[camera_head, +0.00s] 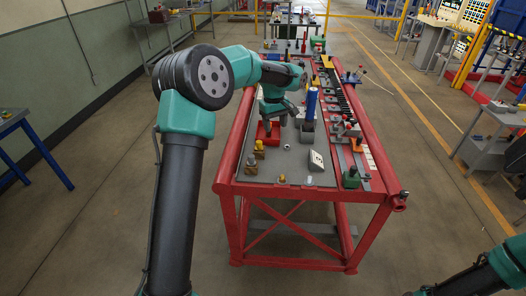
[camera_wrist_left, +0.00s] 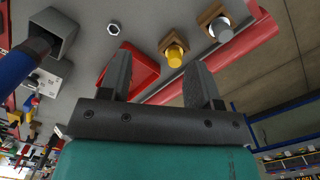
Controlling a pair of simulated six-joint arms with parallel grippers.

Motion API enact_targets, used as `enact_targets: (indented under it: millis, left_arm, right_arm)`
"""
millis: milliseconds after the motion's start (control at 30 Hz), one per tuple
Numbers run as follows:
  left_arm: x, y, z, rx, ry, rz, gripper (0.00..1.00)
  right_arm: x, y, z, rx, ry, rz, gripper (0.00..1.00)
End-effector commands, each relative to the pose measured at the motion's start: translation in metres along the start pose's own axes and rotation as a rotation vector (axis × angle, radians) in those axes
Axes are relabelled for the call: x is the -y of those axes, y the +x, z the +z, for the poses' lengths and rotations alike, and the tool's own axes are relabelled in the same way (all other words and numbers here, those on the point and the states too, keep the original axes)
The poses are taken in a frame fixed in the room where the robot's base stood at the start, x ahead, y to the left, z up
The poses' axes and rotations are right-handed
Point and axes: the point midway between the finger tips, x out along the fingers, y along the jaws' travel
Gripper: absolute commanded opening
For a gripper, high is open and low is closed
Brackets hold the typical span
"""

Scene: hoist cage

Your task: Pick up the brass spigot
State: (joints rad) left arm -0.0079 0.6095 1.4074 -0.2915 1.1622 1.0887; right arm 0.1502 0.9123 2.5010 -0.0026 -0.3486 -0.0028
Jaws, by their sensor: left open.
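The brass spigot (camera_head: 259,145) looks yellow and stands upright in a brown block near the left edge of the grey bench top. In the left wrist view the brass spigot (camera_wrist_left: 175,55) shows between and beyond the fingertips. My left gripper (camera_head: 275,121) is over the bench, near a red tray (camera_head: 263,137) and behind the spigot in the head view. In the left wrist view my left gripper (camera_wrist_left: 159,57) is open, with nothing between its fingers. Of my right arm only a part shows at the lower right; its gripper is out of view.
A grey pin (camera_wrist_left: 221,30) stands in another brown block beside the spigot. A blue cylinder (camera_head: 312,103) rises from a grey holder (camera_head: 307,133) right of the gripper. A nut (camera_head: 287,147) and a pale sloped block (camera_head: 316,160) lie nearby. A red rim (camera_head: 224,165) edges the bench.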

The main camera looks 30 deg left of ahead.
Motion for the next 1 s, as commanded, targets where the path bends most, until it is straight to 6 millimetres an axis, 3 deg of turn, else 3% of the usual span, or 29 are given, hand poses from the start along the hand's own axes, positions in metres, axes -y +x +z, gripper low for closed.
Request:
enact_targets:
  millis: [33,100,200,300,667,1000]
  left_arm:
    - [0.013,-0.021,-0.022,-0.029,-0.082,-0.003,0.57]
    - [0.028,-0.042,-0.041,-0.058,-0.173,-0.013,0.57]
    - [0.04,-0.057,-0.055,-0.079,-0.244,-0.021,0.57]
    - [0.043,-0.06,-0.057,-0.084,-0.26,-0.024,0.57]
    - [0.042,-0.052,-0.057,-0.082,-0.255,-0.024,0.57]
    - [0.044,0.001,-0.06,-0.08,-0.254,-0.025,0.57]
  right_arm:
    - [0.0,0.0,0.0,0.0,0.0,0.0,0.43]
    - [0.0,0.0,0.0,0.0,0.0,0.0,0.43]
    - [0.0,0.0,0.0,0.0,0.0,0.0,0.43]
    - [0.0,0.0,0.0,0.0,0.0,0.0,0.43]
    - [0.0,0.0,0.0,0.0,0.0,0.0,0.43]
    - [0.0,0.0,0.0,0.0,0.0,0.0,0.43]
